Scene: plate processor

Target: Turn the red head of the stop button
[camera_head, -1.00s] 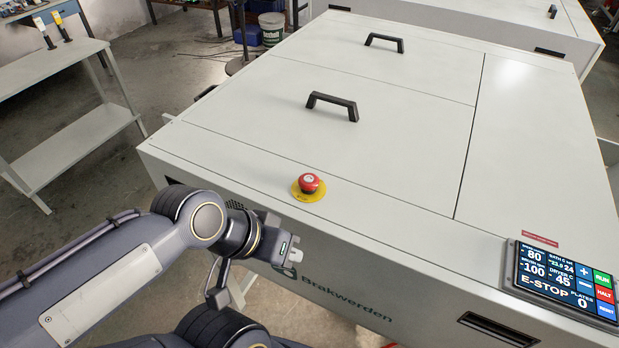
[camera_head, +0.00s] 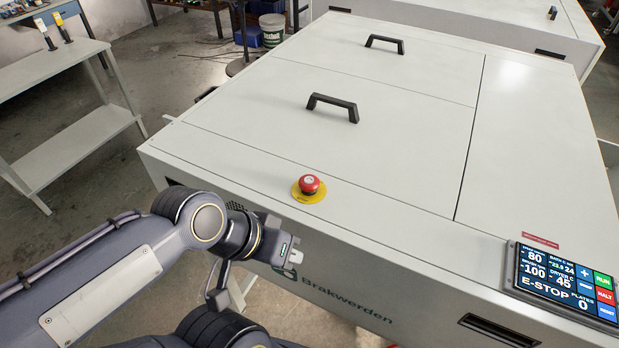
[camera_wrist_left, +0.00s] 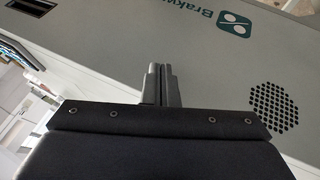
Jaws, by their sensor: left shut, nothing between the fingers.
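The stop button's red head (camera_head: 309,185) sits on a round yellow base (camera_head: 309,196) on the machine's top, near its front edge. My left gripper (camera_head: 292,262) is in front of the machine's front face, below and to the left of the button, apart from it. In the left wrist view, its two dark fingers (camera_wrist_left: 159,84) are together with nothing between them, and the grey front panel with the logo and a round vent grille is behind them. The button does not show in that view. My right gripper is not in view.
The white machine top (camera_head: 400,150) has two black handles, the nearer one (camera_head: 332,106) behind the button. A touch panel (camera_head: 565,280) reading E-STOP is at the right front. A grey shelf table (camera_head: 60,70) stands at the left.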

